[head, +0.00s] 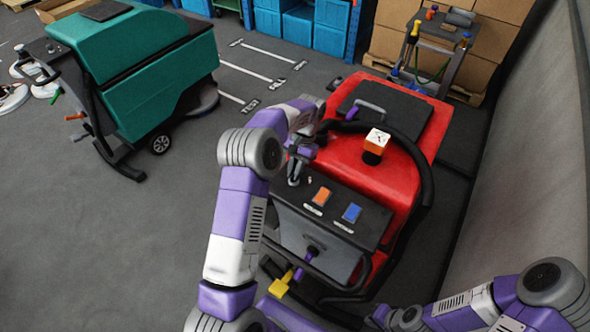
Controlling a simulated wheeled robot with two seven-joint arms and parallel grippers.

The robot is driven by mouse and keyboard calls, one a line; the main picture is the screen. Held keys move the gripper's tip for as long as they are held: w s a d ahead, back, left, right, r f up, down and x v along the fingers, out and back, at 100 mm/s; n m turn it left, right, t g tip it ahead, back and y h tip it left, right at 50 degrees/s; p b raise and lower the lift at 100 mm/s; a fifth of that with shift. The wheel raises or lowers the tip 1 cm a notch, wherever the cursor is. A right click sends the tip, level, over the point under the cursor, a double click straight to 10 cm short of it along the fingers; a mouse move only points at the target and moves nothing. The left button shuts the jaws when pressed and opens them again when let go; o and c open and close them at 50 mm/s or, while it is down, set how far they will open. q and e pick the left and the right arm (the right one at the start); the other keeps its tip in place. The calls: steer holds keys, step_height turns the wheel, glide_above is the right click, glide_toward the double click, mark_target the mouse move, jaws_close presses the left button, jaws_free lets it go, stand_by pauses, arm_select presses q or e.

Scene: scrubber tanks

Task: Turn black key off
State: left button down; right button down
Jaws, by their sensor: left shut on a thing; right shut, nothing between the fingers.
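The red floor scrubber (345,160) stands in the middle of the head view, with a dark control panel (345,222) facing me. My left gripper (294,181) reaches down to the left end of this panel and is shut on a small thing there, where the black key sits. The fingers and wrist hide most of the key, so its turn angle cannot be read. My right gripper (380,318) is low at the bottom edge, in front of the scrubber, shut and empty. It is partly cut off.
An orange switch (321,196) and a blue switch (352,212) lie right of my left gripper. A black hose (424,185) curves round the tank. A teal scrubber (140,65) stands left; a grey wall (530,170) rises right.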

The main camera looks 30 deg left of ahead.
arm_select(q)
steer(key=shift+s+f, duration=0.15)
steer(key=shift+f, duration=0.15)
steer(key=c, duration=1.1)
jaws_free()
steer(key=shift+c, duration=0.2)
steer(key=shift+r, duration=0.1)
steer(key=shift+r, duration=0.1)
steer(key=v, duration=0.7)
steer(key=shift+w, duration=0.25)
steer(key=shift+r, duration=0.1)
